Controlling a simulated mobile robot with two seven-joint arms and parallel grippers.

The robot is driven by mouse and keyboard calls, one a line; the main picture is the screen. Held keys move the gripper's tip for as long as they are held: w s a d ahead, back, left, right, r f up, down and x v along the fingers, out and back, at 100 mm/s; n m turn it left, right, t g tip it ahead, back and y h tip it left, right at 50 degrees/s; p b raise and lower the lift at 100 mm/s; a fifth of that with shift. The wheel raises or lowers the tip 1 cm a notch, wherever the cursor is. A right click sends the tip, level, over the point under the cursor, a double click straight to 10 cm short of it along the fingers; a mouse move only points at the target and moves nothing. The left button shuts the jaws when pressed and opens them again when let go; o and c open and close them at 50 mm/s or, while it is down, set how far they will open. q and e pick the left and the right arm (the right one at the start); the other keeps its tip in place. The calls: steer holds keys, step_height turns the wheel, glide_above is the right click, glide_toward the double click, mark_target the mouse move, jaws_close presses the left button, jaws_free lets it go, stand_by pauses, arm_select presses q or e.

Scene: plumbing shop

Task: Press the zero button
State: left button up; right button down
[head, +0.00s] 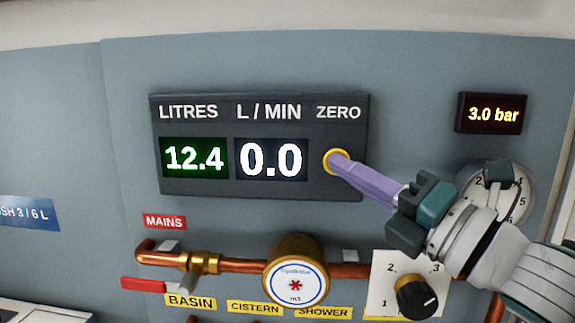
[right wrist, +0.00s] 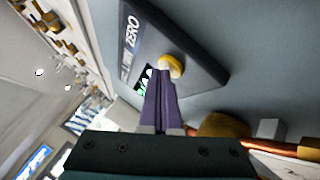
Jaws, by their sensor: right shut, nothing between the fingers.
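The dark display panel (head: 270,188) on the grey-blue wall reads LITRES 12.4 in green and L/MIN 0.0 in white. Under its ZERO label sits the zero button (head: 328,160), of which a yellow rim shows. My right gripper (head: 345,165) is shut and empty, its purple fingers together, with the tips in front of the button and hiding much of it. In the right wrist view, the yellow button (right wrist: 172,66) stands out from the panel right at the fingertips (right wrist: 161,74). I cannot tell whether they touch it. My left gripper is not in view.
A 3.0 bar display (head: 491,114) and a numbered dial (head: 512,204) are at right, the dial partly behind my right arm. Below the panel run a copper pipe (head: 236,265), a round meter (head: 296,284) and a black knob (head: 416,298).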

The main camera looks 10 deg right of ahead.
steer(key=shift+w, duration=0.1)
stand_by(0.3)
steer(key=shift+s+a, duration=0.1)
steer(key=shift+s, duration=0.4)
steer(key=s+a+p, duration=0.1)
steer(key=s+p, duration=0.1)
steer(key=s, duration=0.3)
steer(key=shift+s+a, duration=0.35)
steer(key=shift+s, duration=0.05)
stand_by(0.5)
